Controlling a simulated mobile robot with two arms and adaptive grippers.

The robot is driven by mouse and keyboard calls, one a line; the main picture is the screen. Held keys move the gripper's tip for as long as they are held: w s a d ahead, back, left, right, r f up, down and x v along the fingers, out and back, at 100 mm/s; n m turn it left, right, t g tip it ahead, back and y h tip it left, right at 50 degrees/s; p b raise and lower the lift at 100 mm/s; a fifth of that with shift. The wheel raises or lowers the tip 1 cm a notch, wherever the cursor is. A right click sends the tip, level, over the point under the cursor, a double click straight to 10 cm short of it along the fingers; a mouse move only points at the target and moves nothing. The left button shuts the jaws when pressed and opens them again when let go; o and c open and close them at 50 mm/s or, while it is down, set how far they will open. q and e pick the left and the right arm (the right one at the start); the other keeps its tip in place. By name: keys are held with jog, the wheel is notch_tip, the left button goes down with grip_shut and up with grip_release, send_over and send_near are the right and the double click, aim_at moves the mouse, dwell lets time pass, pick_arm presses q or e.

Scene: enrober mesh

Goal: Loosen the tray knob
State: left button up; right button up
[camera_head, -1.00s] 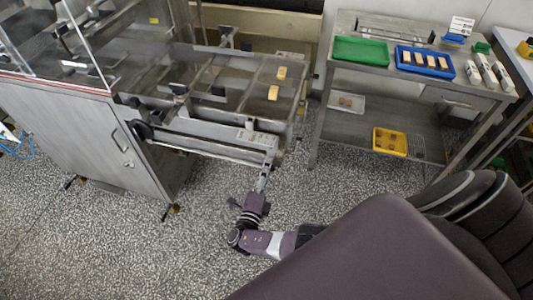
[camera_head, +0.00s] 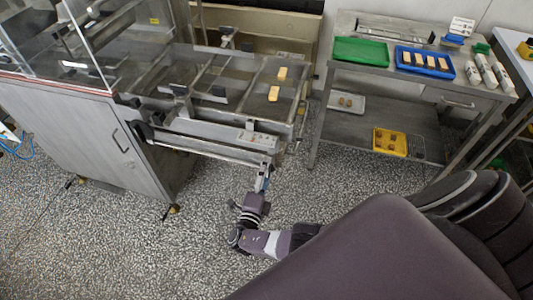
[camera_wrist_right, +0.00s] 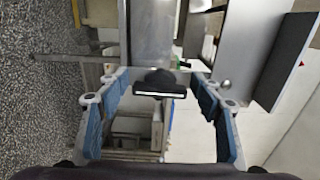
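The tray knob (camera_wrist_right: 160,84), black with a wide flat grip, shows at the middle of the right wrist view. My right gripper (camera_wrist_right: 158,78) is open, with its blue-padded fingers apart on the left and right of the knob. I see clear gaps on both sides, so neither finger looks in contact. In the head view my right gripper (camera_head: 264,178) is at the front right end of the enrober's tray frame (camera_head: 205,141). The knob is too small or hidden to make out there. My left gripper is not in view.
The enrober cabinet (camera_head: 85,135) stands at the left. Two pale bars (camera_head: 282,73) lie on the mesh. A steel cart (camera_head: 330,110) at the right bears a green tray (camera_head: 361,51), a blue tray (camera_head: 425,57) and a yellow tray (camera_head: 390,142). The floor in front is clear.

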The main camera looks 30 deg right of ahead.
jog(key=v, duration=1.2)
dwell(0.5)
